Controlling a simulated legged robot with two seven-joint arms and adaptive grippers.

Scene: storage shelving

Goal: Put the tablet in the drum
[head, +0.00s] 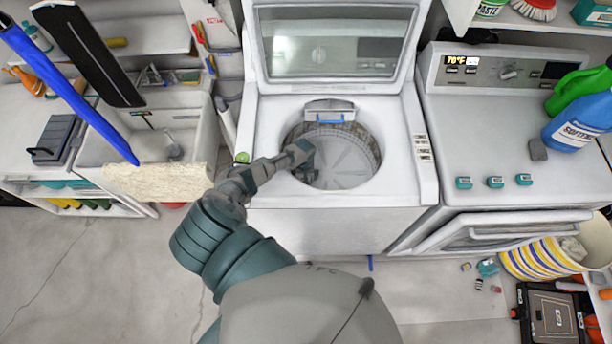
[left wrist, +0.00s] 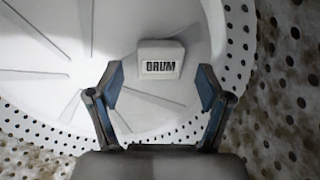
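The washer drum (head: 345,158) is open at the top, with a pale finned floor and perforated wall; it also shows in the left wrist view (left wrist: 60,70). A small white block marked "DRUM" (left wrist: 161,68), seemingly the tablet, lies on the drum floor in the left wrist view. I cannot make it out in the head view. My left gripper (head: 308,160) reaches into the drum opening from the left. In the left wrist view its fingers (left wrist: 161,85) are spread, with the block beyond the tips and nothing held. My right gripper is not in view.
The washer lid (head: 335,45) stands raised behind the opening. Several small teal items, including one box (head: 495,182), sit on the dryer (head: 440,150) to the right, near a blue bottle (head: 580,125). A sink (head: 185,140) is at the left.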

